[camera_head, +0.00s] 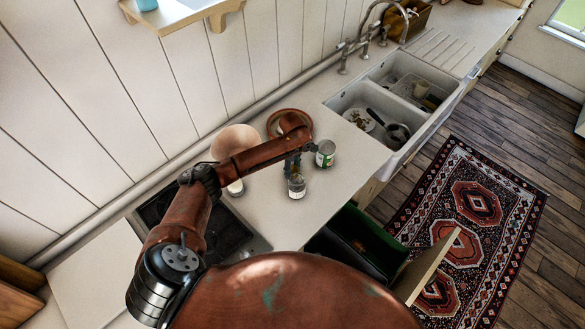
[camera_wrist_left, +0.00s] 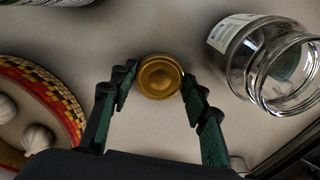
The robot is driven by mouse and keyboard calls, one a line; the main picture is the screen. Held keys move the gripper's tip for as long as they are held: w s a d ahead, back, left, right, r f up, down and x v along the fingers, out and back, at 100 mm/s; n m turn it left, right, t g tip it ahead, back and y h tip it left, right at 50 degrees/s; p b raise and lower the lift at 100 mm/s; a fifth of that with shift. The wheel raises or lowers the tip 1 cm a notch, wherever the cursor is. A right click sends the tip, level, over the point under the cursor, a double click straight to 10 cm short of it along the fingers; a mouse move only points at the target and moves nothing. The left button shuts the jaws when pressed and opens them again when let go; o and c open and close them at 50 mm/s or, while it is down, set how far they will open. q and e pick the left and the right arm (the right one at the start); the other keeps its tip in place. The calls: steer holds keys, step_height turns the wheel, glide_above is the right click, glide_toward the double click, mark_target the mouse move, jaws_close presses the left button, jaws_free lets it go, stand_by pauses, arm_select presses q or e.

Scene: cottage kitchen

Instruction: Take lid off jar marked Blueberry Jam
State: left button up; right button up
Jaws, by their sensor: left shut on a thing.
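A gold round lid (camera_wrist_left: 159,77) sits between the fingertips of my left gripper (camera_wrist_left: 158,85), which is shut on it. I cannot tell whether anything is beneath the lid. To the right in the left wrist view stands a clear glass jar (camera_wrist_left: 262,62) with an open mouth and a pale label; its lettering is not readable. In the head view a small labelled jar (camera_head: 297,187) stands on the counter just below my left gripper (camera_head: 294,165). Another small jar (camera_head: 236,188) is partly hidden beside my arm. My right gripper is not in view.
A green-and-white can (camera_head: 326,153) stands close by on the right. A patterned bowl with garlic (camera_wrist_left: 32,115) is left in the wrist view. A pale bowl (camera_head: 235,138), dark hob (camera_head: 226,235) and sink (camera_head: 345,100) flank the counter. An open drawer (camera_head: 355,240) is below.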

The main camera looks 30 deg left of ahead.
mark_target(293, 170)
arm_select(q)
steer(key=shift+f, duration=0.1)
steer(key=o, duration=1.3)
step_height(293, 170, up, 12)
steer(key=shift+b, duration=0.35)
